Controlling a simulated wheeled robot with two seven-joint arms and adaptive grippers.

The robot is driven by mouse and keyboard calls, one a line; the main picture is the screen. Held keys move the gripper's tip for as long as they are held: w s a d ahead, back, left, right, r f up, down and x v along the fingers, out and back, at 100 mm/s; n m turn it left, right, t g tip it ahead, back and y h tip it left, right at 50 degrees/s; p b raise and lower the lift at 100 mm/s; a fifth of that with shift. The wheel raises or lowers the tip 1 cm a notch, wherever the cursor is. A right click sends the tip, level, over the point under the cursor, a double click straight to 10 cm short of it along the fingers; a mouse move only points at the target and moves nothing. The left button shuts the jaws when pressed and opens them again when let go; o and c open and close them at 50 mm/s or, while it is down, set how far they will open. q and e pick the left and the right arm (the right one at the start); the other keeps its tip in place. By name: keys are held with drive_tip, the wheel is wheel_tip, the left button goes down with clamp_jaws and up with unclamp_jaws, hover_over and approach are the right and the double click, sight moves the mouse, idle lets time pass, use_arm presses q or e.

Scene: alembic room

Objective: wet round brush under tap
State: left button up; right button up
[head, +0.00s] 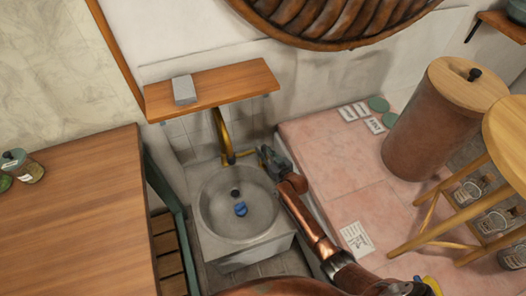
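A small blue round object (240,209), which looks like the round brush, lies in the bowl of the white sink (212,205), just in front of the dark drain (235,192). The brass tap (221,137) rises behind the sink, with its spout end above the back rim. No water stream shows. My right gripper (268,156) is at the back right of the sink, beside the tap's base and apart from the blue object. Its fingers are too small and dark to tell open from shut. My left gripper is out of view.
A wooden shelf (225,88) with a grey block (184,90) hangs above the tap. A wooden table (75,220) stands left. A pink tiled ledge (330,165) on the right carries a brown cylinder (430,130) with a wooden lid. A wooden stool (470,210) is far right.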

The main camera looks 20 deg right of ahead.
drive_tip(key=o, duration=0.3)
drive_tip(key=shift+s+d, duration=0.15)
drive_tip(key=shift+s, duration=0.3)
drive_tip(key=v, duration=1.1)
drive_tip(key=x, duration=1.2)
drive_tip(key=shift+r, duration=0.1)
